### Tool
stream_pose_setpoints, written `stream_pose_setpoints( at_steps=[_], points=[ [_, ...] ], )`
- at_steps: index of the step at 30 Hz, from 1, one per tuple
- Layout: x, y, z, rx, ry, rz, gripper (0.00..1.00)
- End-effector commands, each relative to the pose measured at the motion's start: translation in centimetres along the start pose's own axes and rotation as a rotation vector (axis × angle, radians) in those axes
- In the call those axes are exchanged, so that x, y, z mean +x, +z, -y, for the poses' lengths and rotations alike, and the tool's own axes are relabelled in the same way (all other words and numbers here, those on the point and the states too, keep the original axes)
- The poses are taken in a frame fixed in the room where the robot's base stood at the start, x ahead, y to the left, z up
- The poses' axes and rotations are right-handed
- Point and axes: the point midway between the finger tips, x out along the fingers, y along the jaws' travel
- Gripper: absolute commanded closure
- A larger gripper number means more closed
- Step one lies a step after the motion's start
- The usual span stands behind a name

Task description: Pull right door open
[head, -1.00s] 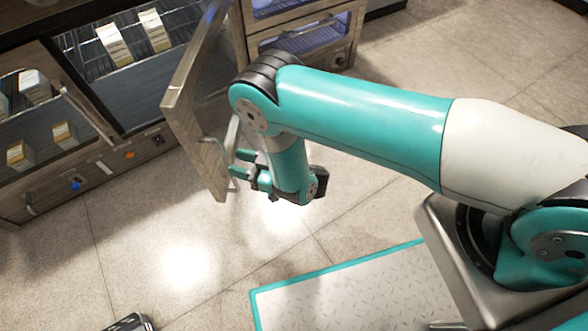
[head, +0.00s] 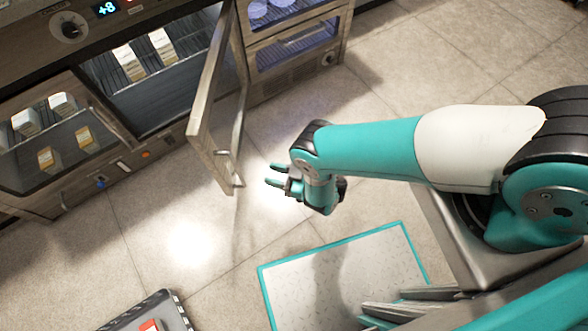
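The right door (head: 216,100) of the wooden-framed cabinet stands swung far out into the room, showing the compartment behind it. Its metal handle (head: 236,150) is on the side facing my arm. My gripper (head: 272,175) is to the right of the door's free edge, with its two teal fingers apart and pointing left. Nothing shows between the fingers, and there is a gap between them and the handle. Inside the open compartment, white and tan cartons (head: 146,54) stand on a wire shelf.
The left door (head: 40,135) is shut, with several cartons behind its glass. Another unit with glass drawers (head: 298,40) stands right of the opening. A teal-edged mat (head: 345,275) and a dark tray (head: 150,315) lie in front. The tiled floor between is clear.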

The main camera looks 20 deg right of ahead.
Motion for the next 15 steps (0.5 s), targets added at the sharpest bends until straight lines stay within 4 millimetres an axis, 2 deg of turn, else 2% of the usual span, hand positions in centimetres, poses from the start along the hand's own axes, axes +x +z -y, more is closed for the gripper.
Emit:
stream_pose_setpoints(
  at_steps=[1,6,15],
  points=[
    [-1.0,-0.7,0.0,-0.001,0.002,0.002,0.61],
    [-3.5,-0.5,0.0,-0.001,0.002,0.001,0.61],
    [-5.6,-0.1,-0.1,-0.001,0.002,0.000,0.61]
  ],
)
